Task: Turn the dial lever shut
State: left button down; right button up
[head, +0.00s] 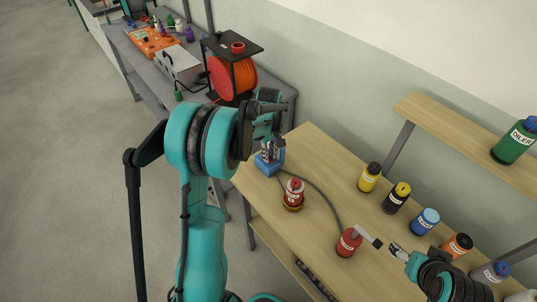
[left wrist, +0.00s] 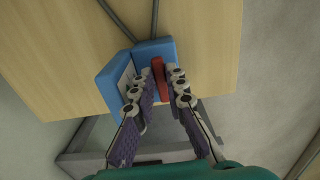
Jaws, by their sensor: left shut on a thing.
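The blue dial housing (head: 269,163) stands at the left end of the wooden bench, and my left gripper (head: 272,146) reaches down onto it. In the left wrist view, the red lever (left wrist: 159,76) rises from the blue housing (left wrist: 152,51). My left gripper (left wrist: 160,88) is shut on the lever, with a finger on each side of it. A pale face of the dial shows partly behind the left finger; its markings cannot be read. My right gripper (head: 398,250) is low over the bench at the right, well away from the dial.
A red-and-brown container (head: 293,195) stands close to the dial. A red bottle (head: 348,242) and several coloured bottles stand further right on the bench (head: 325,190). A grey hose runs from the dial across it. A spool (head: 232,76) stands on the grey table behind.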

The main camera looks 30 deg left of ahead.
pick_arm(q)
jog(key=c, duration=1.5)
grip_release()
jog(key=shift+c, duration=0.2)
